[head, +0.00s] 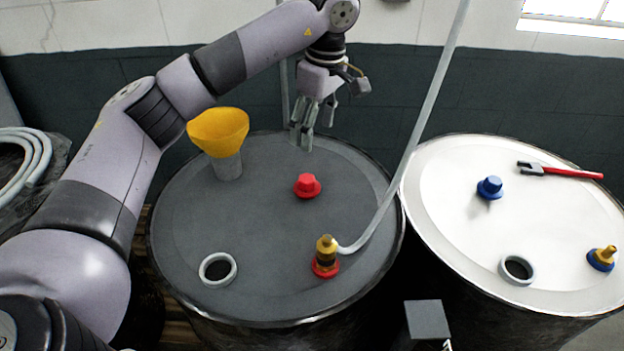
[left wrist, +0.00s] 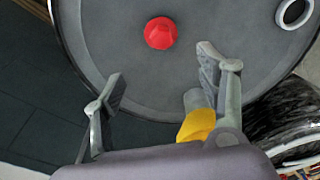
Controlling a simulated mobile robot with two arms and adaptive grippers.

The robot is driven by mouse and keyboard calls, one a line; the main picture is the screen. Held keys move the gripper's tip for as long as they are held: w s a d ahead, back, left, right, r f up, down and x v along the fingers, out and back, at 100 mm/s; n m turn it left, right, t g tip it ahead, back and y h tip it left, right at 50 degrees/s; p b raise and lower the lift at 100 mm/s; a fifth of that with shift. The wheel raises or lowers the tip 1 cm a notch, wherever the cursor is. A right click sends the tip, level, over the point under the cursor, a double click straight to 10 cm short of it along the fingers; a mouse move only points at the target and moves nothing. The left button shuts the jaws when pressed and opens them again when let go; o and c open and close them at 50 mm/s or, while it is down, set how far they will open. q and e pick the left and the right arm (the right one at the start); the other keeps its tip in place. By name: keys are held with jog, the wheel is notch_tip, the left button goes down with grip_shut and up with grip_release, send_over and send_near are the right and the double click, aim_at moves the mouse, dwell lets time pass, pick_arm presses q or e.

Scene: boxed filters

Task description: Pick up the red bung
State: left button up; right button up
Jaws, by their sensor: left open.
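The red bung (head: 307,186) lies on the grey top of the left drum (head: 240,270), right of the top's middle. It also shows in the left wrist view (left wrist: 161,33), beyond the fingertips and between their lines. My left gripper (head: 305,136) hangs above the far part of the drum top, behind the bung and apart from it. Its fingers are spread and empty, and they also show in the left wrist view (left wrist: 160,72). My right gripper is in neither view.
A yellow funnel (head: 218,130) stands at the drum's far left. A brass fitting with a red base (head: 326,257) and a grey hose (head: 415,135) stands in front of the bung. An open hole (head: 218,269) is at front left. The white drum (head: 450,220) holds a blue bung (head: 489,187) and a red-handled wrench (head: 560,171).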

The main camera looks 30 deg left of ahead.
pick_arm(q)
send_near(307, 178)
jog(key=shift+f, duration=0.25)
jog(key=f, duration=0.1)
jog(key=f+p, duration=0.1)
jog(key=f, duration=0.2)
jog(key=shift+w+a+f, duration=0.2)
jog(key=shift+a+f, duration=0.05)
jog(key=shift+f, duration=0.15)
jog(key=shift+s+a+f+p, duration=0.1)
jog(key=shift+f+p, duration=0.35)
jog(key=shift+p, duration=0.05)
jog(key=f+p, duration=0.2)
jog(key=f, duration=0.2)
jog(key=shift+a+f, duration=0.1)
jog(key=shift+a, duration=0.1)
jog(key=shift+f+p, duration=0.25)
jog(key=shift+p, duration=0.05)
jog(key=shift+f, duration=0.1)
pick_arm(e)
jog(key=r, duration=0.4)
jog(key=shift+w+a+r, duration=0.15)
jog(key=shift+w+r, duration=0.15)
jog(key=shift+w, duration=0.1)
